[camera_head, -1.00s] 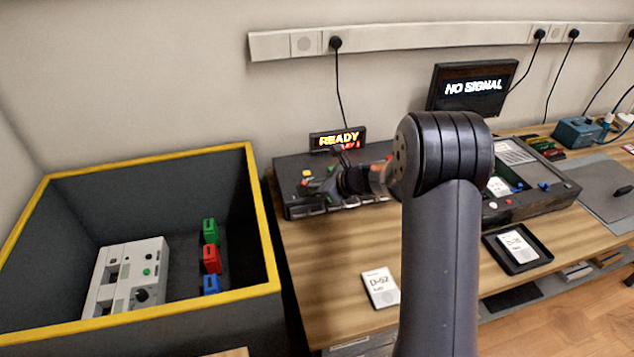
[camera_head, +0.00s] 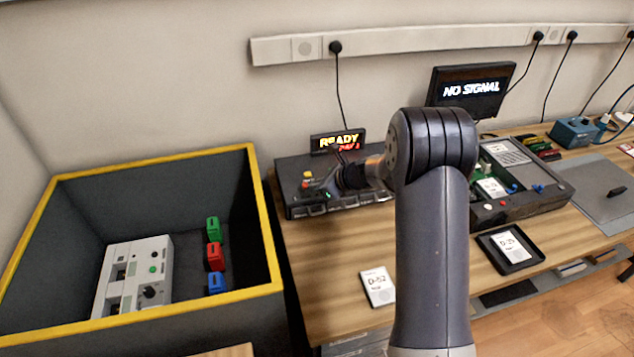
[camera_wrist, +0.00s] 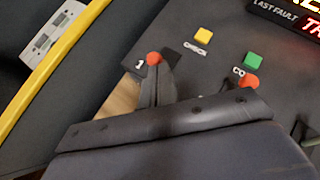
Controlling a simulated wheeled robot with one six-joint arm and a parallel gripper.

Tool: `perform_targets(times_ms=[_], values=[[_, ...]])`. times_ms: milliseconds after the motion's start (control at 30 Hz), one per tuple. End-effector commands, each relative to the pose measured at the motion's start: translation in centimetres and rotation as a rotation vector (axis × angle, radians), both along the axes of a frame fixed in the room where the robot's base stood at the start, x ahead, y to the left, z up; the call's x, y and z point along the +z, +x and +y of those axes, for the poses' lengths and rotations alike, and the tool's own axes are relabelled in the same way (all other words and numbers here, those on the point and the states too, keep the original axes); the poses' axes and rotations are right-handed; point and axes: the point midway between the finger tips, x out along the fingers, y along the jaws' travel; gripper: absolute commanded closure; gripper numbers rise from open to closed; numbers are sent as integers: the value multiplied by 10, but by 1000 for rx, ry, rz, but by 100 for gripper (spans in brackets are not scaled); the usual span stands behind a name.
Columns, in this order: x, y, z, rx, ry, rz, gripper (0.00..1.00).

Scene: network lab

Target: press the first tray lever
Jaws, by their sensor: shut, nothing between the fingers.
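The dark tray unit (camera_head: 290,172) stands on the bench against the wall, with a row of tray fronts along its near edge. In the wrist view a round orange-red knob (camera_wrist: 154,58) sits beside the label "1", and a second knob (camera_wrist: 249,82) is farther right. My gripper (camera_head: 318,188) is over the unit's front left part. In the wrist view its shut fingers (camera_wrist: 157,84) are right by the first knob; I cannot tell whether they touch it. The lever stem under the knob is hidden. The gripper is empty.
A yellow button (camera_wrist: 202,36) and a green button (camera_wrist: 253,59) are on the unit's top. A READY display (camera_head: 338,141) stands behind it. A yellow-rimmed bin (camera_head: 262,215) is at left. A D-52 drive (camera_head: 378,287) lies in front, on otherwise clear bench.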

Motion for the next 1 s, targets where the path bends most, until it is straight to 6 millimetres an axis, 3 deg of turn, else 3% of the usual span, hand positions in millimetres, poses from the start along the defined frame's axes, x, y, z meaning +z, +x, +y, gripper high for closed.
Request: perform_targets(times_ms=[1000], values=[[10, 15, 4, 1, -20, 100, 100]])
